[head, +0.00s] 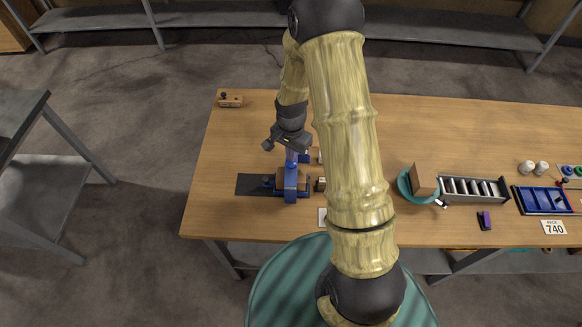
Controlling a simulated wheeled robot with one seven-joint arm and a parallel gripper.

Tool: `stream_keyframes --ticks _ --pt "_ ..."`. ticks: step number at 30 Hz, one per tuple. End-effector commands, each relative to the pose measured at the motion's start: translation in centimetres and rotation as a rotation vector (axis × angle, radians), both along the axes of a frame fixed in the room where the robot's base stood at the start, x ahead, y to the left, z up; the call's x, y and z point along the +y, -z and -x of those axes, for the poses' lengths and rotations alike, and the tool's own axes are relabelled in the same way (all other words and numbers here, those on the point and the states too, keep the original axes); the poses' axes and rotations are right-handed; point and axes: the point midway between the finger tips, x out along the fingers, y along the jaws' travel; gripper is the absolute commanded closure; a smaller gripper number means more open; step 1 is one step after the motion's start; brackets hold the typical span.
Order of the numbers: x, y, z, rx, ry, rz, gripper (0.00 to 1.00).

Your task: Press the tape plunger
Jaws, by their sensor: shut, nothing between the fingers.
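A blue tape machine (291,184) stands on a dark mat (250,185) at the left part of the table. A blue upright part, perhaps its plunger, rises at its top towards my gripper. My gripper (290,150) is directly over the machine in this view, with its hand pointing down. It is shut and holds nothing. The fingertips are small and hard to make out against the blue part, so I cannot tell whether they touch it.
A small wooden block (231,101) lies at the table's back left. Right of my arm are a teal bowl (404,187) with a brown box (424,180), a grey rack (473,190) and a blue tray (543,200). My arm hides the table's middle.

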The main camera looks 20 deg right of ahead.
Motion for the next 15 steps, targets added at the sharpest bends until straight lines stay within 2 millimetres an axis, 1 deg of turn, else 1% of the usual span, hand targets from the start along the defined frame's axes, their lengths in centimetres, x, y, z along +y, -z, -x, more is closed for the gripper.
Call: stream_keyframes --ticks 15 --pt "-0.01 0.45 0.01 0.000 0.000 0.000 1.00"
